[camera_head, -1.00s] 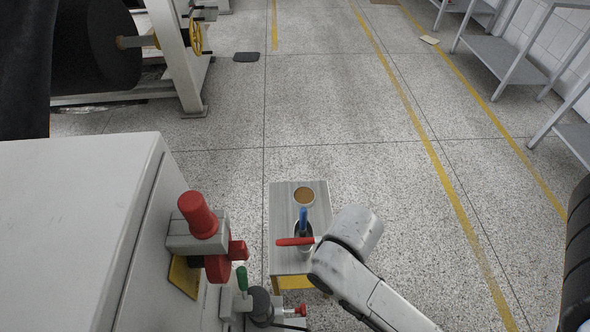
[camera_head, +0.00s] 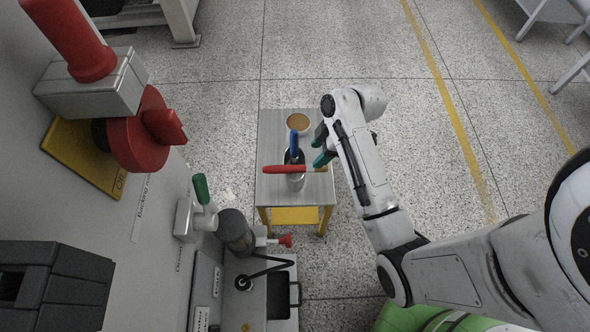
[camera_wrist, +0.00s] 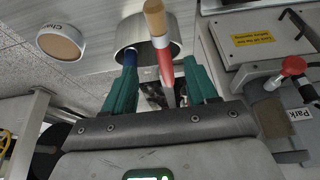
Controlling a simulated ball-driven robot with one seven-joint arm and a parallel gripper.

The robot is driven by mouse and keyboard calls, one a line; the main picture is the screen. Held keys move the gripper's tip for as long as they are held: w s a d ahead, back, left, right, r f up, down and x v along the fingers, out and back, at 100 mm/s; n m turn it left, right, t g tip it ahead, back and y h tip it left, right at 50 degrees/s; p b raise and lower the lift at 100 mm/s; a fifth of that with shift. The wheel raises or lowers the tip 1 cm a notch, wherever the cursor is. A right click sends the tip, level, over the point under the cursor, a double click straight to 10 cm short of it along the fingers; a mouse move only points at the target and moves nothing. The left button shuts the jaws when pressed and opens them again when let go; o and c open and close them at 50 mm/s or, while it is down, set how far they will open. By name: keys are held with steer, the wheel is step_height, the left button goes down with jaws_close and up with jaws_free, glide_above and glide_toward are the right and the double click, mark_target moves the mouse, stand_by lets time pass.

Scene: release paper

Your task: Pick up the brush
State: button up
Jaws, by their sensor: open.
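A metal can (camera_head: 295,183) stands on the small table and holds a red-handled tool (camera_head: 284,169) and a blue-handled tool (camera_head: 294,143). The red handle lies almost level across the can's mouth, with a tan end to the right. In the wrist view the red handle (camera_wrist: 164,68) and its tan end show between the fingers, and the blue handle (camera_wrist: 156,50) shows beside it. I cannot tell which one is the brush. My gripper (camera_head: 317,149), with teal fingers, is open, close to the right of the can. Its fingers (camera_wrist: 160,66) are not closed on either handle.
A round tub with a brown top (camera_head: 298,122) stands behind the can on the small table (camera_head: 265,150). At left is a machine with a red handle (camera_head: 75,40), a red wheel (camera_head: 140,130) and a green-handled lever (camera_head: 201,188).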

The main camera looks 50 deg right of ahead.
mark_target(306, 166)
steer(key=shift+a+b+x, duration=0.2)
steer(key=shift+b+x, duration=0.75)
steer(key=shift+x, duration=3)
steer(key=shift+r, duration=0.1)
steer(key=shift+c, duration=0.4)
jaws_close()
